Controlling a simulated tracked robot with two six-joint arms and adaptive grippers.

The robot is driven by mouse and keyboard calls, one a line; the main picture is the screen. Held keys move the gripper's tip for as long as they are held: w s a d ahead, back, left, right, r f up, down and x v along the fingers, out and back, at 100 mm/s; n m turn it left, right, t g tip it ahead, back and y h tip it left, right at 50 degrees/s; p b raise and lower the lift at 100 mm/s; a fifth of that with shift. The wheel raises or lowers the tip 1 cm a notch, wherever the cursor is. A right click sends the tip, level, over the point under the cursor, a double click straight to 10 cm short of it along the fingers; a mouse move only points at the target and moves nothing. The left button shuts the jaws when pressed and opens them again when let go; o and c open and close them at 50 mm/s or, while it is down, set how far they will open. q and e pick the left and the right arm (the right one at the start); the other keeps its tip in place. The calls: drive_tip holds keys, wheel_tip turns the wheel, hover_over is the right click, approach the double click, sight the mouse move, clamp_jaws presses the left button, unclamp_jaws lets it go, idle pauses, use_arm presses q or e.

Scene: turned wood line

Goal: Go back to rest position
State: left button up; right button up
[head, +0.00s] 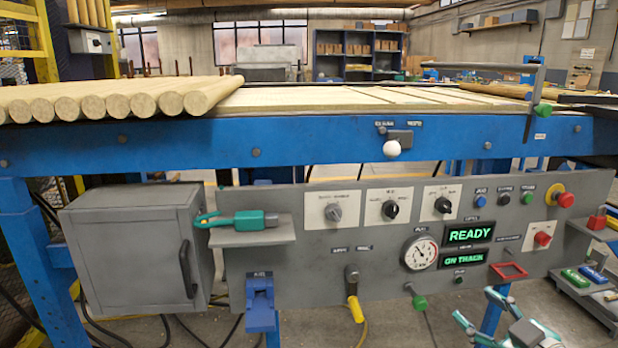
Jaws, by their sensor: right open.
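My right gripper (477,306) is at the bottom right of the head view, in front of and below the lower edge of the grey control panel (320,275). Its teal-tipped fingers are spread apart with nothing between them. It touches nothing that I can see. My left gripper is not in view.
A blue-framed table (290,138) carries round wood poles (110,100) at left. The panel has knobs, a gauge (420,253) and a lit READY display (469,234). A grey cabinet (125,255) stands at left; a teal tool (245,221) lies on a small shelf. A tiered rack (585,295) stands right.

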drive_tip(key=a+f+m+g+y, duration=0.15)
drive_tip(key=a+f, duration=0.25)
drive_tip(key=f, duration=0.5)
drive_tip(key=s+a+f+m+g, duration=0.1)
drive_tip(key=a+f+g, duration=0.3)
drive_tip(key=f, duration=0.5)
drive_tip(key=a+f+m+g+y, duration=0.1)
drive_tip(key=a+f+g, duration=0.1)
drive_tip(key=a+f, duration=0.5)
drive_tip(key=s+a+f+m+g+h+p, duration=0.1)
drive_tip(key=s+a+f+m+g, duration=0.2)
drive_tip(key=s+f, duration=0.65)
drive_tip(key=s+a+f+m+g+h, duration=0.1)
drive_tip(key=s+f+m+g, duration=0.35)
drive_tip(key=s+f, duration=0.5)
wheel_tip(320, 180, up, 38)
drive_tip(key=n+p, duration=0.1)
drive_tip(key=p, duration=3.7)
drive_tip(key=shift+d, duration=0.2)
drive_tip(key=shift+s, duration=0.1)
